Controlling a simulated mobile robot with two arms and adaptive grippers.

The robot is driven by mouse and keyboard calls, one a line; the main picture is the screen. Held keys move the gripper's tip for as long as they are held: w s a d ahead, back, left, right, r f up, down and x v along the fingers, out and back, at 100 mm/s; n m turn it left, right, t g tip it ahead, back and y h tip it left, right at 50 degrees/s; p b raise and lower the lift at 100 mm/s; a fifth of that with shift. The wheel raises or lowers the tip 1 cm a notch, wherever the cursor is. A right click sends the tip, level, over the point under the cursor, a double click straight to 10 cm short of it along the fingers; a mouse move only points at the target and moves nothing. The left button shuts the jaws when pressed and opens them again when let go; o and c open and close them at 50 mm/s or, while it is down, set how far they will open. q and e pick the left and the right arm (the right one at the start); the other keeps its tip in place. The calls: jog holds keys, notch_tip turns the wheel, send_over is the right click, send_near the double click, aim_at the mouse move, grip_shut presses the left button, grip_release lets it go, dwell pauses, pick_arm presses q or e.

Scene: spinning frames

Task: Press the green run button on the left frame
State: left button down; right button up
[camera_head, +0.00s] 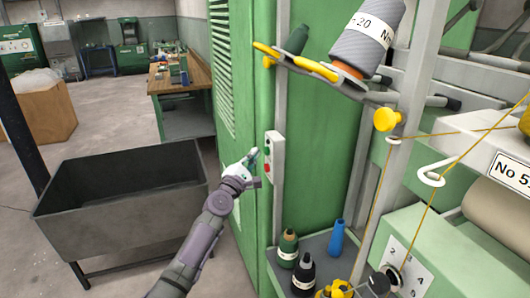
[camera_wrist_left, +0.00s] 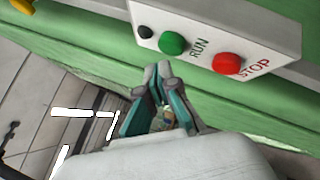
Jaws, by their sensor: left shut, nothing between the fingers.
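The button box is a pale grey panel (camera_head: 274,140) on the edge of the green frame in the head view, and it fills the top of the left wrist view. There the green RUN button (camera_wrist_left: 172,42) sits between a small black knob (camera_wrist_left: 146,32) and the red STOP button (camera_wrist_left: 228,63). My left gripper (camera_head: 254,153) is just left of the panel in the head view. In the wrist view its fingertips (camera_wrist_left: 158,68) are together, empty, and point toward the green button, apparently with a small gap. My right gripper is not in view.
A grey open bin (camera_head: 125,225) stands at the lower left. A shelf (camera_head: 315,245) with several bobbins is right of the panel. A tilted grey yarn cone (camera_head: 368,35) and yellow parts hang above. Yellow threads run at the right. A wooden workbench (camera_head: 180,82) stands behind.

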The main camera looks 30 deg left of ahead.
pick_arm(q)
jog(key=shift+w+d, duration=0.1)
jog(key=shift+w+d, duration=0.2)
jog(key=shift+w, duration=0.05)
jog(key=shift+w+d, duration=0.3)
jog(key=shift+w, duration=0.05)
dwell(0.9)
jog(key=shift+s+a, duration=0.55)
jog(key=shift+s, duration=0.15)
jog(key=shift+a, duration=0.1)
jog(key=shift+s+a, duration=0.8)
jog(key=shift+s, duration=0.15)
jog(key=shift+s+a, duration=0.75)
jog(key=shift+s, duration=0.2)
